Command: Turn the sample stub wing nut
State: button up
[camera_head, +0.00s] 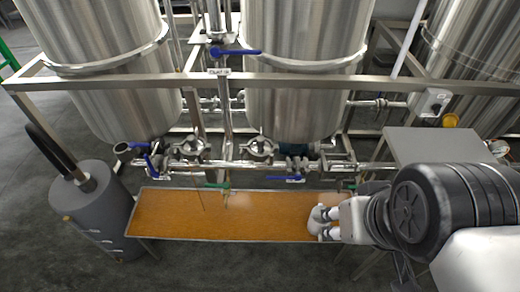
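Pipework with clamp-like fittings runs along the foot of the tanks. One round fitting (190,148) is at the left and a similar one (260,146) is near the middle. I cannot make out which part is the sample stub wing nut; it is too small or hidden. My gripper (322,222) is low at the right end of the orange-brown tray, in front of the pipework. My dark and white arm reaches it from the right. The gripper's fingers are too small to tell open from shut, and I see nothing clearly held.
Steel tanks (305,30) stand behind a metal frame rail (290,84). Blue valve handles (235,52) stick out from the pipes. The tray (165,215) lies below the pipes. A grey cylinder (92,215) stands at the left. A grey panel (430,145) is at the right.

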aim_at(173, 154)
jog(key=u, duration=1)
jog(key=j+z, duration=0.5)
jog(key=j, duration=0.55)
jog(key=i+l+u, duration=0.15)
jog(key=i+l, duration=0.45)
jog(key=l, duration=0.1)
